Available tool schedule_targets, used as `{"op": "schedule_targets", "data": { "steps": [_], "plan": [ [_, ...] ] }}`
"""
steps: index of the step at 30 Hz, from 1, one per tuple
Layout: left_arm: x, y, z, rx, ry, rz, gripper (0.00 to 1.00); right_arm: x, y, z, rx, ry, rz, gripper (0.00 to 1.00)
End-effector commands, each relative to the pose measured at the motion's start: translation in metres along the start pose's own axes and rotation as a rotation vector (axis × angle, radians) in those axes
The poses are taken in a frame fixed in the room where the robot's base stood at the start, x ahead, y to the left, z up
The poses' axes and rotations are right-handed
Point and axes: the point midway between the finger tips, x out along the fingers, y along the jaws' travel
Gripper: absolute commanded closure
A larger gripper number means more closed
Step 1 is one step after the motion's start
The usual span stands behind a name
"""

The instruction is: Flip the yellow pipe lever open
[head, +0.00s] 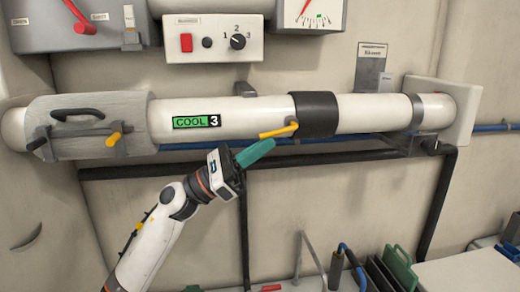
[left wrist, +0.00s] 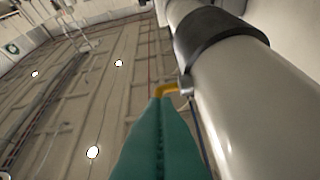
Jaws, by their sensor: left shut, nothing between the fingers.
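The yellow pipe lever (head: 279,131) sits on the front of the white pipe (head: 260,118), at the left edge of the black collar (head: 316,114). Its handle points left, nearly along the pipe and tilted slightly down. My left gripper (head: 270,144) has teal fingers pressed together, with nothing between them. Its tips are just below the lever in the head view; I cannot tell whether they touch it. In the left wrist view, the yellow lever (left wrist: 168,87) shows just beyond the fingertips (left wrist: 161,100), partly hidden by them. My right gripper is not in view.
Another yellow-orange handle (head: 113,139) and a dark handle (head: 78,114) are on the grey clamp (head: 60,124) at left. A switch box (head: 213,40) hangs above the pipe. A dark pipe (head: 300,157) and blue line (head: 490,127) run behind and below.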

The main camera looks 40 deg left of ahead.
Motion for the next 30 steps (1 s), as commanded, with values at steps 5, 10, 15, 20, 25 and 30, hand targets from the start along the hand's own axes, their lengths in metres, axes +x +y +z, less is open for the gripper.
{"op": "schedule_targets", "data": {
  "steps": [5, 10, 15, 20, 25, 30],
  "plan": [
    [-0.008, 0.0, 0.013, -0.001, 0.0, 0.0, 1.0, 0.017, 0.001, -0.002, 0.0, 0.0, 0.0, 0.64],
    [-0.021, -0.001, 0.035, -0.002, 0.0, 0.002, 1.0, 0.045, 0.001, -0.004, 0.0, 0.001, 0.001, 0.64],
    [-0.052, -0.003, 0.038, 0.0, -0.003, -0.002, 1.0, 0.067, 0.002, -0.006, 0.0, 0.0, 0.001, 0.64],
    [-0.086, -0.004, 0.032, -0.002, -0.001, -0.001, 1.0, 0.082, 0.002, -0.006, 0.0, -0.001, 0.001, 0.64],
    [-0.11, -0.005, 0.027, -0.001, -0.001, 0.0, 1.0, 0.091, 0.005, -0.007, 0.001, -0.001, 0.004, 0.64],
    [-0.119, -0.005, 0.024, -0.002, 0.0, 0.001, 1.0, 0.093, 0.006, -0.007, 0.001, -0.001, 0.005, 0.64]
  ]
}}
